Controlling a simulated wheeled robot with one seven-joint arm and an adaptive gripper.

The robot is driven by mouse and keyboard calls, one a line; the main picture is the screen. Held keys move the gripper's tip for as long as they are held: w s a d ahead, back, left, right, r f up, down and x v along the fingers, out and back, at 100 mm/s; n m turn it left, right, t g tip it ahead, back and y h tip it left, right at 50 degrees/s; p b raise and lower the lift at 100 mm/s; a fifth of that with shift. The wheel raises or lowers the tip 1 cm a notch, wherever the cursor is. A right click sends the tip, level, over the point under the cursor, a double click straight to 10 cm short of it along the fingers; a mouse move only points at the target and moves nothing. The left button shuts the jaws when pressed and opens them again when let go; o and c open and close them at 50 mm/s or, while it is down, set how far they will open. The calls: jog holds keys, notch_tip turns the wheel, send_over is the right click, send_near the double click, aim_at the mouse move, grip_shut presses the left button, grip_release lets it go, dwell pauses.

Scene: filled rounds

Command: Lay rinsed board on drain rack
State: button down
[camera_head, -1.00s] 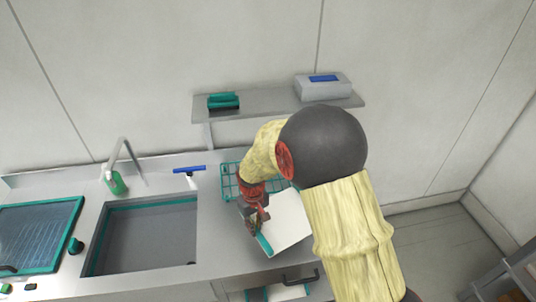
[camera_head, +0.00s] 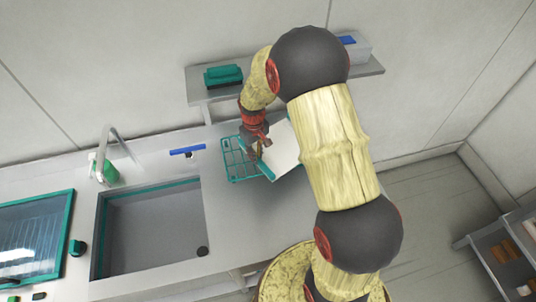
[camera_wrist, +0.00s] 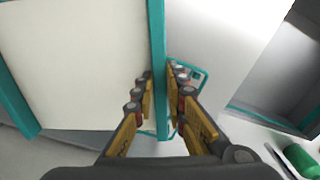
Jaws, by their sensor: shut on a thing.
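The board (camera_head: 284,150) is white with teal edge strips. My gripper (camera_head: 262,148) is shut on its teal edge and holds it over the right part of the teal wire drain rack (camera_head: 235,166). In the wrist view the board (camera_wrist: 75,60) fills the left side, and its teal strip runs between the fingers of my gripper (camera_wrist: 163,100). A corner of the rack (camera_wrist: 203,76) shows behind the fingers. The board covers part of the rack, and I cannot tell whether the two touch.
The sink basin (camera_head: 150,232) is left of the rack. Counter in front of the rack is clear.

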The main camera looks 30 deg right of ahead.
aim_at(266, 150)
jog(key=w+d+f, duration=0.1)
jog(key=d+f, duration=0.3)
jog(key=w+d+f, duration=0.1)
jog(key=d+f, duration=0.1)
jog(key=shift+w+f+p, duration=0.2)
jog(key=shift+w+p, duration=0.1)
jog(key=shift+p, duration=0.1)
jog(key=shift+d+f, duration=0.1)
jog(key=shift+f, duration=0.25)
notch_tip(266, 150, down, 3)
jog(key=shift+w+r+p, duration=0.15)
jog(key=shift+r+p, duration=0.05)
jog(key=shift+p, duration=0.25)
jog(key=c, duration=1.9)
grip_release()
jog(key=shift+o, duration=0.4)
